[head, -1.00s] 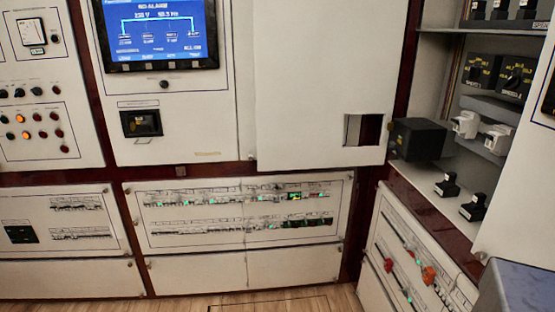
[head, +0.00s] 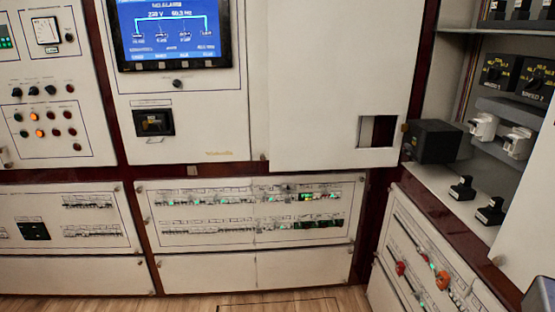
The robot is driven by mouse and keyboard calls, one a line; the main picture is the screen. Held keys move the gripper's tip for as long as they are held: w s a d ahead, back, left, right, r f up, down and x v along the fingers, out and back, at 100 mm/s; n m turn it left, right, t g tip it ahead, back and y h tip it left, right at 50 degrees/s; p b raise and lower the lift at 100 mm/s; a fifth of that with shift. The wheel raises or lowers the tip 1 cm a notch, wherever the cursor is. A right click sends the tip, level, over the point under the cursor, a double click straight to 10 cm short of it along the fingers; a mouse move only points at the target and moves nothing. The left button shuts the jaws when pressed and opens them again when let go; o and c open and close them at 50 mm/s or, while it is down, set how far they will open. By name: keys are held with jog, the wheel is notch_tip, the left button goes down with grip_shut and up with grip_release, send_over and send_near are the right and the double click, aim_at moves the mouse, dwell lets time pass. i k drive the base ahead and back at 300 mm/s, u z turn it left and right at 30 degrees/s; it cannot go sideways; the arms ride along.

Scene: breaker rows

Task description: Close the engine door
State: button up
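A large white door panel (head: 335,85) with a square cutout near its lower right corner stands in the upper middle of the head view. To its right, a cabinet (head: 456,75) stands open, with dark speed knobs, white handles (head: 482,127) and black switches inside. Another white panel (head: 532,215) stands at the right edge, partly out of frame. No label on either panel is readable, so I cannot tell which is the engine door.
A black box (head: 434,141) sticks out beside the cutout. Breaker rows (head: 250,210) run below, and a sloped panel with red knobs (head: 442,280) is at lower right. A lit screen (head: 170,32) is at upper left. Bare wooden floor (head: 200,305) shows at the bottom.

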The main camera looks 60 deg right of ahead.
aim_at(332, 64)
jog(key=u, duration=0.05)
jog(key=i, duration=1)
jog(key=z, duration=0.05)
